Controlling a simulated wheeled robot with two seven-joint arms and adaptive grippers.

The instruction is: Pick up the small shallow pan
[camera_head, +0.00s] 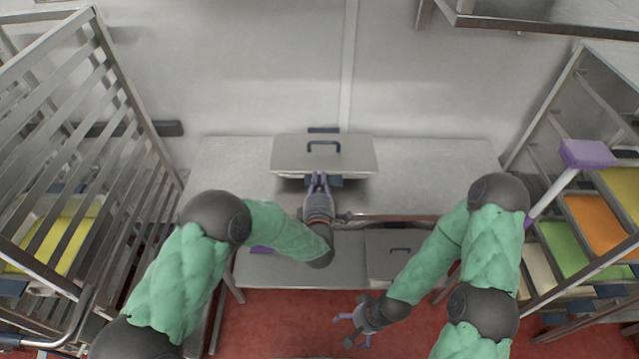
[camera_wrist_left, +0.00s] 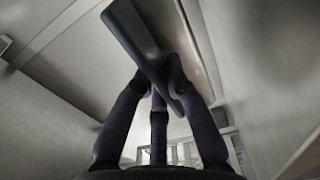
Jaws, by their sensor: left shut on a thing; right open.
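A shallow steel pan with a flat lid (camera_head: 350,160) is at the middle of the steel table's back half. Its lid has a dark loop handle, and dark side handles show at its back and front. My left gripper (camera_head: 319,180) is shut on the pan's front handle. In the left wrist view the fingers close around this dark handle (camera_wrist_left: 140,38), with the pan's grey metal behind it. I cannot tell whether the pan rests on the table or is slightly raised. My right gripper (camera_head: 358,333) is open and empty, low over the red floor in front of the table.
The steel table (camera_head: 430,170) is clear left and right of the pan. Another lidded steel container (camera_head: 392,262) sits on the lower shelf. Tall metal racks with coloured trays flank the table: the left rack (camera_head: 60,130) and the right rack (camera_head: 560,110). A wall stands behind.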

